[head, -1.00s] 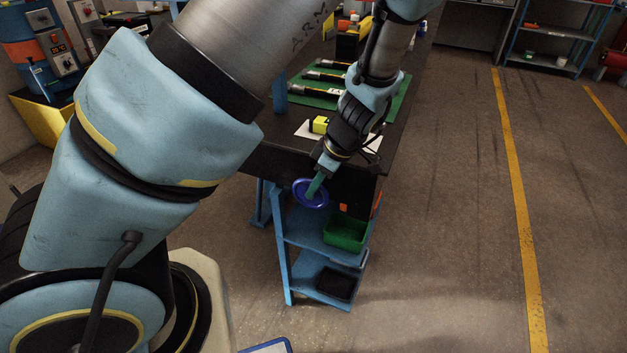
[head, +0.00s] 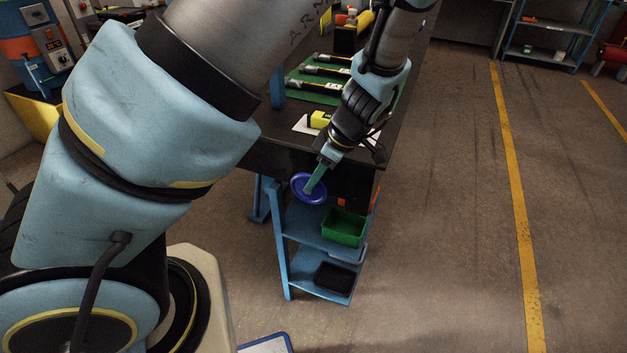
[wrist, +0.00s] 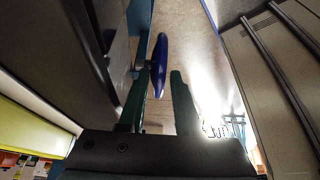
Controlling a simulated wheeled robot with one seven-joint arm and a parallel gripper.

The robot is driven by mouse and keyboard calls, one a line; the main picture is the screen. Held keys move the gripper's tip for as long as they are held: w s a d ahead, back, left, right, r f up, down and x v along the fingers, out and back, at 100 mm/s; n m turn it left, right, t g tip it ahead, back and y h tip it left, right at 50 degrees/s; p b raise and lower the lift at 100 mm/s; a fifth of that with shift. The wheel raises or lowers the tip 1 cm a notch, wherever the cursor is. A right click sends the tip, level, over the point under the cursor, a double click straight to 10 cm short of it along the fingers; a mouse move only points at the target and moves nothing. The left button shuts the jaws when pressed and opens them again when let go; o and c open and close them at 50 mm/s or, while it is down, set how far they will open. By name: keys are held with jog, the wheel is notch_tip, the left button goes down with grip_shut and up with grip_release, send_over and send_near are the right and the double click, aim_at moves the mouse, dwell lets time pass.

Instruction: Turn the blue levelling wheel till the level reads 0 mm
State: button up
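The blue levelling wheel (head: 298,186) is at the near end of the dark workbench, below its top. My gripper (head: 311,184) has teal fingers that reach down across the wheel. In the wrist view the wheel (wrist: 160,62) shows nearly edge-on, its rim in line with the gap between the fingers of my gripper (wrist: 160,88). The rim is nearer the left finger, with a clear gap to the right finger. The fingers are apart. I cannot tell whether the left finger touches the wheel. No level reading is legible.
A yellow-green device (head: 319,119) lies on a white sheet on the bench. A green bin (head: 345,228) and a black tray (head: 334,278) sit on blue shelves under the bench end. The floor at right is clear.

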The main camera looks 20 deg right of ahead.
jog(key=v, duration=0.9)
